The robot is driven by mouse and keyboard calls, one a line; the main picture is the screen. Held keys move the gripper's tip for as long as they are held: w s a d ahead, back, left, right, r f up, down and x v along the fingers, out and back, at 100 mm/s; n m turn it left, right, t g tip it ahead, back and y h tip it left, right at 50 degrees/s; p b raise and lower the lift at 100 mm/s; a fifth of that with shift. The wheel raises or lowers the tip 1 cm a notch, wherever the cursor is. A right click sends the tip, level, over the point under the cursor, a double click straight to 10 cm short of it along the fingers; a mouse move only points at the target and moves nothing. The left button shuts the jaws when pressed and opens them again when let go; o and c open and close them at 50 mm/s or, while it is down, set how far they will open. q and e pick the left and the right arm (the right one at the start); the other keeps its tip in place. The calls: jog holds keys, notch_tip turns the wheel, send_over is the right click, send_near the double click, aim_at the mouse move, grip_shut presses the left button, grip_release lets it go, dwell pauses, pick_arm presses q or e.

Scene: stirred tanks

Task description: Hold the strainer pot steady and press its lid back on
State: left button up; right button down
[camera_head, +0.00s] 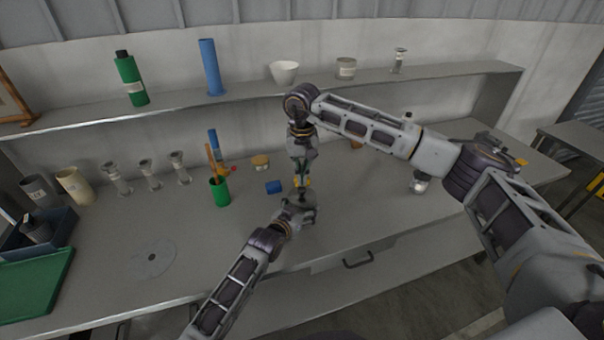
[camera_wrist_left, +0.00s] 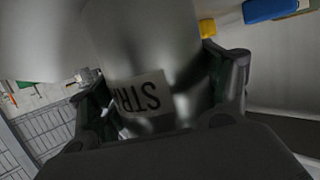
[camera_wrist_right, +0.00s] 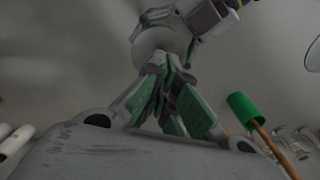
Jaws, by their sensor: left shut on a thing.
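The strainer pot (camera_wrist_left: 165,60) is a smooth silver-grey vessel with a white label reading "STR". My left gripper (camera_head: 298,203) is shut around its sides on the bench; both fingers show in the left wrist view (camera_wrist_left: 165,105). In the head view the pot is mostly hidden by the grippers. My right gripper (camera_head: 302,181) points down directly above it, its fingertips close together. In the right wrist view the right fingertips (camera_wrist_right: 162,62) meet at a round pale grey top (camera_wrist_right: 160,40). I cannot tell there whether this surface is the lid or how it sits.
A green cup (camera_head: 220,194) with brown-handled tools stands left of the grippers. A small blue block (camera_head: 273,187) and a wooden-topped jar (camera_head: 260,163) lie close by. A flat disc (camera_head: 152,258) rests on the bench at the left.

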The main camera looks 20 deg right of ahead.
aim_at(302, 190)
jog(key=shift+f, duration=2.25)
dwell(0.9)
jog(key=shift+r, duration=0.15)
jog(key=shift+r, duration=3.35)
pick_arm(q)
jog(key=o, duration=1.1)
jog(key=shift+v, duration=6)
